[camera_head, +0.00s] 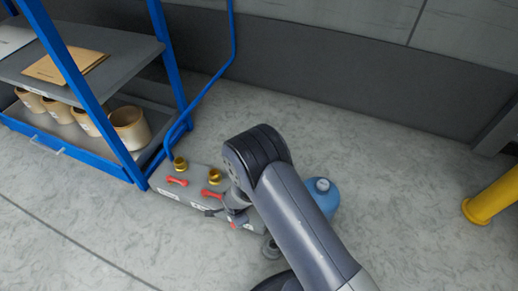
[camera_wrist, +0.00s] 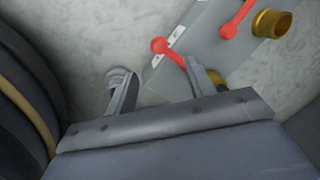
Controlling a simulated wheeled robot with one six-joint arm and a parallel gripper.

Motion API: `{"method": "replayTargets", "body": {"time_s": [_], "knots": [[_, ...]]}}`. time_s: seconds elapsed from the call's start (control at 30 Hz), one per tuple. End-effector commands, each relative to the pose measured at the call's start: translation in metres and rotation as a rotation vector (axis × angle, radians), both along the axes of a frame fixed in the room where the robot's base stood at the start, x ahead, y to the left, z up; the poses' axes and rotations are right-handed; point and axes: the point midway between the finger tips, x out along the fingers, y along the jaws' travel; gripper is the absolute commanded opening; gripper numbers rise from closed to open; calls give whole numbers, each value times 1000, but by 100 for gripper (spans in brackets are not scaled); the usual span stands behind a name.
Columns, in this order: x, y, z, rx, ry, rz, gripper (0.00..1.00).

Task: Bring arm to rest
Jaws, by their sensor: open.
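My arm reaches forward from the bottom of the head view and bends down at a dark joint. My gripper (camera_wrist: 162,72) is open, with its two fingers apart and nothing visible held between them. In the wrist view it is over a grey block (camera_wrist: 213,35) with red-handled valves, and its right finger overlaps the near red handle (camera_wrist: 168,50). I cannot tell whether they touch. In the head view the grey block (camera_head: 198,196) lies low on the floor, and my wrist hides its right part.
A blue shelf rack (camera_head: 66,152) with tan cups (camera_head: 130,128) and a brown folder (camera_head: 66,66) stands at left. A blue tank (camera_head: 325,199) is partly hidden behind my arm. A yellow post (camera_head: 492,196) is at right. Floor between tank and post is clear; a grey wall runs behind.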

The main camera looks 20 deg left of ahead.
Motion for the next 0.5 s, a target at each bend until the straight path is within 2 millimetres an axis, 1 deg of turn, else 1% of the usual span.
{"method": "replayTargets", "body": {"time_s": [0.17,0.4,0.5], "knots": [[2,3,-27,-2,1,0,52],[7,11,-75,-2,1,1,52],[8,14,-91,-2,1,1,52]]}}
